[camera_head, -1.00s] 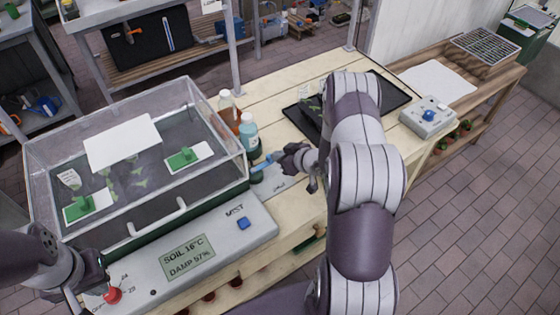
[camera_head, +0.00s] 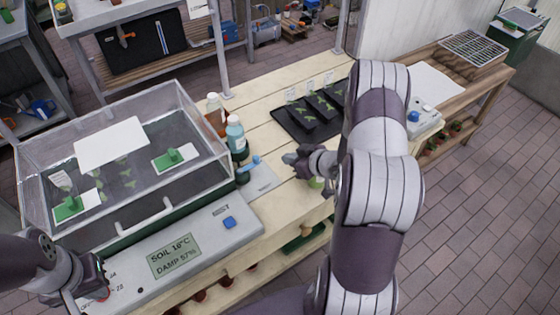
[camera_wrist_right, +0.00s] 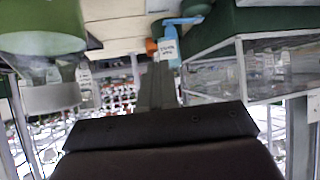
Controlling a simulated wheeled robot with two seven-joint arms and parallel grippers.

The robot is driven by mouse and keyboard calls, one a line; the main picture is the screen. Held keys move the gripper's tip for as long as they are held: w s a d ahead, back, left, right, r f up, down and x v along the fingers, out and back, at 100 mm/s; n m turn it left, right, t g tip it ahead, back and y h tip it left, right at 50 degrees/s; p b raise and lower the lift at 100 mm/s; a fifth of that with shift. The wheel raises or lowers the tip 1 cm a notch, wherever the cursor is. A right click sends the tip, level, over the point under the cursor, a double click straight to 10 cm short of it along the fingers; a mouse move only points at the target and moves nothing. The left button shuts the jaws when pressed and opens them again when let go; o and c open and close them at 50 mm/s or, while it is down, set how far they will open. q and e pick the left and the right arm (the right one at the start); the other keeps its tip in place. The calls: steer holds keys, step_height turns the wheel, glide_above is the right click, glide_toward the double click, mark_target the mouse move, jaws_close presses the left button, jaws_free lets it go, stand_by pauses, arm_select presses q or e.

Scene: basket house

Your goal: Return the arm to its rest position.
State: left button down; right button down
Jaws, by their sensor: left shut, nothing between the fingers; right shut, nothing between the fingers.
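My right arm reaches in from the bottom right of the head view, and its dark gripper (camera_head: 293,158) hangs over the bench, apart from the blue-nozzled bottle to its left. Its fingers (camera_wrist_right: 158,88) are together and empty in the right wrist view. My left gripper (camera_head: 98,292) is low at the left, at the red knob (camera_head: 104,294) on the front panel of the glass-sided propagator. It mostly covers the knob, and I cannot tell whether it touches it.
The propagator (camera_head: 190,245) fills the left of the bench. A blue-nozzled bottle (camera_head: 237,145) and a brown bottle (camera_head: 215,115) stand beside it. A black seedling tray (camera_head: 291,127) lies behind my right arm. A grey box with a blue button (camera_head: 422,122) is at right.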

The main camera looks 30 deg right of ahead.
steer(key=s+a+r+m+g+h, duration=0.2)
steer(key=s+a+r+g+h, duration=0.25)
steer(key=r, duration=0.35)
arm_select(q)
steer(key=shift+f, duration=0.1)
arm_select(e)
steer(key=s+a+r+g, duration=0.2)
steer(key=s+a, duration=0.3)
steer(key=s, duration=0.1)
steer(key=s+a+r+m+g+y, duration=0.1)
steer(key=s+a+g, duration=0.2)
steer(key=s+a, duration=0.2)
steer(key=shift+s+a+r, duration=0.3)
steer(key=shift+s+r, duration=0.05)
steer(key=shift+s, duration=0.25)
steer(key=shift+s, duration=0.1)
arm_select(q)
steer(key=shift+d, duration=0.1)
arm_select(e)
steer(key=shift+d, duration=0.1)
